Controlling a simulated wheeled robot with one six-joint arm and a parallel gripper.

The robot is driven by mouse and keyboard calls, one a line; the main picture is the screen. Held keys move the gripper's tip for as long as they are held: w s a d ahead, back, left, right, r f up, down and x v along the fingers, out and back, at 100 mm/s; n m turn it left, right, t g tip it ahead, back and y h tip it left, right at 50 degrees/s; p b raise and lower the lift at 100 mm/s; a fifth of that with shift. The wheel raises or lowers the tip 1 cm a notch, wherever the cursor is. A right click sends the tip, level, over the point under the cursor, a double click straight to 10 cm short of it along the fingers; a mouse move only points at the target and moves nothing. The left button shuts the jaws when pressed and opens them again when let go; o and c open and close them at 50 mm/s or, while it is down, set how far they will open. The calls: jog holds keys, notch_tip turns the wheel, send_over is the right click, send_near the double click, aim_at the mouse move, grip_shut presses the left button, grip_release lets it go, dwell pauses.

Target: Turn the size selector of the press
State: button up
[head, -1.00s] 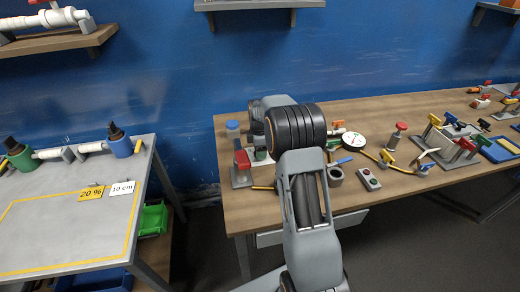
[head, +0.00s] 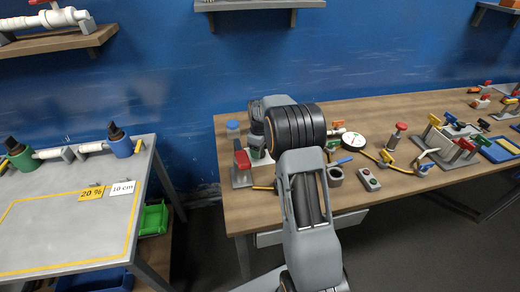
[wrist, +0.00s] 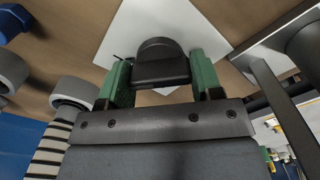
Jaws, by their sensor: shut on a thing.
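My gripper (wrist: 161,78) shows in the wrist view with its two green fingers on either side of a dark rounded knob (wrist: 160,56), which appears to be the size selector. It is shut on this knob. A white plate (wrist: 200,25) lies behind the knob. In the head view my own arm hides the gripper and the knob, so the knob's setting cannot be read. I cannot make out the whole press in either view.
In the wrist view, a grey metal frame (wrist: 278,98) stands close on the right.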

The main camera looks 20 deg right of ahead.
jog(key=shift+m, duration=0.5)
jog(key=o, duration=0.9)
notch_tip(320, 180, up, 14)
jog(key=shift+f, duration=0.1)
dwell(0.3)
dwell(0.6)
